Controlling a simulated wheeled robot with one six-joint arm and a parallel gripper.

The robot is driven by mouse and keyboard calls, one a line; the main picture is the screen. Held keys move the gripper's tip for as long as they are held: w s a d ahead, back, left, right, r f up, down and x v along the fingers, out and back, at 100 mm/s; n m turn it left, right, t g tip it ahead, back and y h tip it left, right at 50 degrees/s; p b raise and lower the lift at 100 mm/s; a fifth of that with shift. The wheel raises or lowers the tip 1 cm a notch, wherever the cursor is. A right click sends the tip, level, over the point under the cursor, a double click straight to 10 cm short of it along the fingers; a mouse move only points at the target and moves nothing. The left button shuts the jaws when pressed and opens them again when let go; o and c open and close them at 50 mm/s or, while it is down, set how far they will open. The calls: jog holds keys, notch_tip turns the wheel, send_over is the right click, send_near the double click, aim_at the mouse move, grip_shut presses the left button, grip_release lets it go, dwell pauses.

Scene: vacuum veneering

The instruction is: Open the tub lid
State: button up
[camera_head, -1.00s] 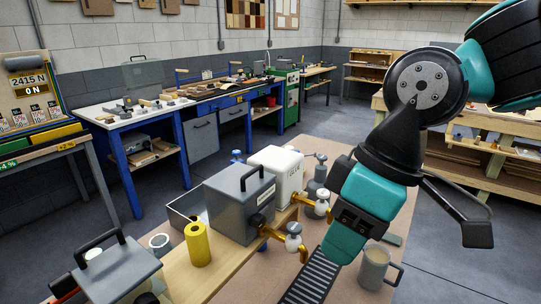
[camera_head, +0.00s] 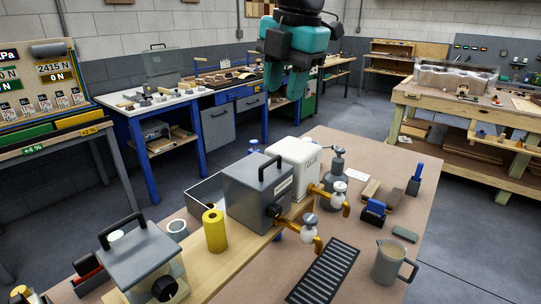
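I cannot tell for certain which container is the tub. A grey box (camera_head: 259,203) with a black handle on its top stands mid-table, its top shut, with a brass tap at its front. A second grey box (camera_head: 143,262) with a black handle stands at the lower left, also looking shut. A white container (camera_head: 296,160) with lettering and a brass tap stands behind the first grey box. My gripper (camera_head: 285,92) hangs down at the upper middle, above and beyond these boxes and touching none of them. Its fingertips are too small and dark to judge.
A yellow cylinder (camera_head: 215,231), a grey mug (camera_head: 391,262) and a black slotted grate (camera_head: 324,272) are on the near table. Small blue and wooden pieces lie at its right. A wooden bench (camera_head: 452,113) stands at the right, blue-legged benches behind.

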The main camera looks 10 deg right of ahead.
aim_at(269, 162)
jog(key=f, duration=0.4)
jog(key=w+a+f+p, duration=0.1)
jog(key=f, duration=0.4)
jog(key=w+a+f+p, duration=0.1)
jog(key=f, duration=0.4)
jog(key=shift+f, duration=0.15)
grip_shut()
